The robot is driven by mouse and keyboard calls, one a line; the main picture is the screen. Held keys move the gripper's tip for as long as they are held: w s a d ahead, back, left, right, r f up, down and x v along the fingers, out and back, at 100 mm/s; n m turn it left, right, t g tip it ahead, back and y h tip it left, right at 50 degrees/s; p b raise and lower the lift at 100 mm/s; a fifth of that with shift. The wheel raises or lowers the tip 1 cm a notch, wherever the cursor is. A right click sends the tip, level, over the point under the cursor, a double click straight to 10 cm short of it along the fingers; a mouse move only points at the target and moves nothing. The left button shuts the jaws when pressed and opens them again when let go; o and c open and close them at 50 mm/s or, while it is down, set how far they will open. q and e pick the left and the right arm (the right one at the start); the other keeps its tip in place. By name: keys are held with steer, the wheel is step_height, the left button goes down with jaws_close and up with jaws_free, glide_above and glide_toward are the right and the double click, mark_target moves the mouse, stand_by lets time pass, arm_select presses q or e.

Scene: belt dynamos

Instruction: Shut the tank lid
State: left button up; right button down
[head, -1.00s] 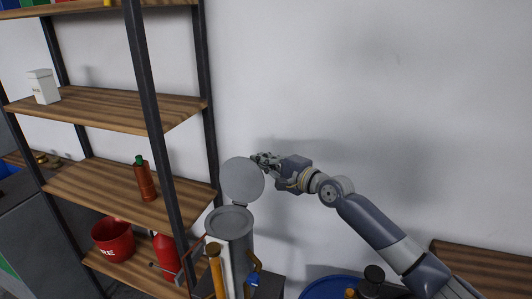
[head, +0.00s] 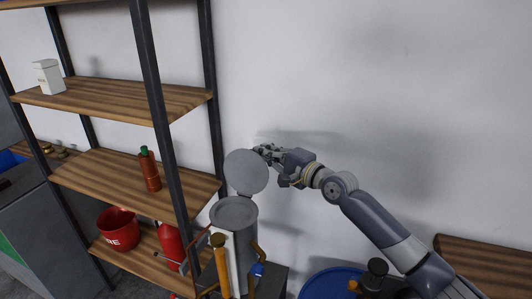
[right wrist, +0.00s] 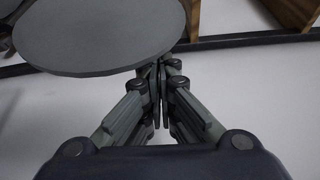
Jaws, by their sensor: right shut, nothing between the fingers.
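The tank (head: 240,245) is a grey metal cylinder standing low in the middle of the head view. Its round grey lid (head: 246,172) stands open, raised upright at the back of the rim. The lid also fills the upper left of the right wrist view (right wrist: 95,35). My right gripper (head: 262,151) is shut and empty at the upper right edge of the lid. In the right wrist view the closed fingertips (right wrist: 159,66) are close beside the lid's edge; I cannot tell whether they touch it. My left gripper is not in view.
A wooden shelf rack (head: 130,180) stands left of the tank, holding a red-brown bottle (head: 150,170), a white canister (head: 47,76) and a red bucket (head: 118,230). A blue drum top (head: 325,285) is at the lower right. A bare white wall is behind.

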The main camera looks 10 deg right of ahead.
mark_target(255, 161)
steer(key=s+a+n+y+b, duration=0.1)
steer(key=s+n+b, duration=0.1)
steer(key=s+a+r+n+t+y+b, duration=0.1)
steer(key=s+a+n+b, duration=0.2)
steer(key=s+n+b, duration=0.1)
steer(key=n, duration=0.1)
steer(key=shift+s+a+r+t+y, duration=0.15)
steer(key=shift+r+t+y, duration=0.15)
steer(key=shift+t+y, duration=0.1)
steer(key=s+a+f+n+g+y+b, duration=0.1)
steer(key=s+n+y+b, duration=0.1)
steer(key=n+b, duration=0.2)
steer(key=s+a+f+n+y+b, duration=0.1)
steer(key=s+a+n+y+b, duration=0.1)
steer(key=s+n+b, duration=0.1)
steer(key=s+a+f+n+g+y+b, duration=0.1)
steer(key=s+a+f+n+y+b, duration=0.1)
steer(key=n+b, duration=0.3)
steer(key=shift+s+a+f+n+g, duration=0.15)
steer(key=shift+s+n+g, duration=0.25)
steer(key=shift+n, duration=0.7)
steer(key=shift+s+a+f, duration=0.3)
steer(key=shift+s+f, duration=0.2)
